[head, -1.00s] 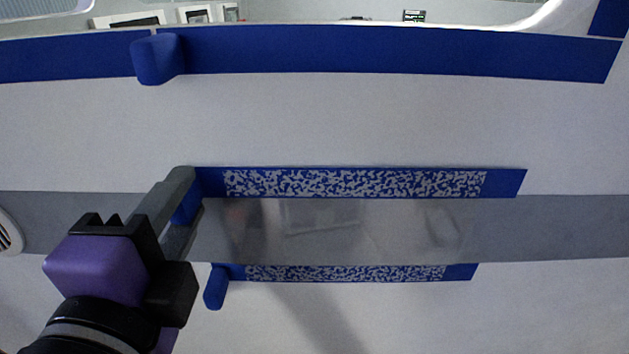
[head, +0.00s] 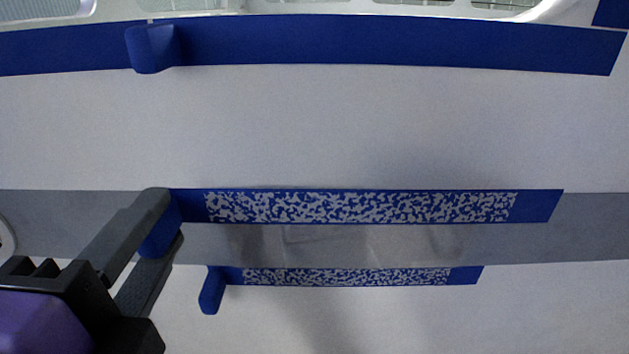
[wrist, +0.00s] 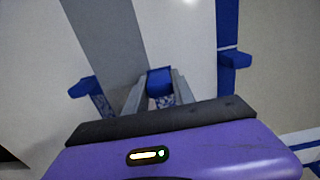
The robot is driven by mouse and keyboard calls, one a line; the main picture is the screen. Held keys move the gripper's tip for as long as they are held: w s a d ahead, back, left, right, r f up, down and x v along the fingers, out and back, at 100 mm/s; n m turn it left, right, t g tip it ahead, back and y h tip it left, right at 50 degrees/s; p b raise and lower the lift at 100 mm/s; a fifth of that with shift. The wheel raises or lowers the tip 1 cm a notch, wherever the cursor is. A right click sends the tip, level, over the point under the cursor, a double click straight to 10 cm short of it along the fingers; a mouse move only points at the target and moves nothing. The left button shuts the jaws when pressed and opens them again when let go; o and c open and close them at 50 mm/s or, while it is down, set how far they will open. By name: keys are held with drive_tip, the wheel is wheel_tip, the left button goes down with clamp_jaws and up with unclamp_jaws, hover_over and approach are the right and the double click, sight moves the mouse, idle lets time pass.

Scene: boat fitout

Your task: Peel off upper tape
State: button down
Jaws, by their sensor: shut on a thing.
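My gripper (head: 163,222) is shut on the folded blue tab (head: 158,238) at the left end of the upper speckled blue tape strip (head: 360,207). The strip stretches straight to the right from the jaws, with plain blue ends. It looks nearer to me than the wall and overlaps the upper part of the grey band. The wrist view shows the tab (wrist: 160,82) between my two fingers. A lower speckled strip (head: 345,276) lies flat along the grey band's lower edge, its tab (head: 211,290) sticking out at the left.
A long plain blue tape (head: 380,42) runs along the top of the white wall (head: 350,125), with a raised tab (head: 151,49) at its left. The grey band (head: 600,225) has a glossy middle. The white wall between the tapes is clear.

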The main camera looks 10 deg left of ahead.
drive_tip(key=shift+b+v, duration=0.6)
drive_tip(key=shift+v, duration=2.25)
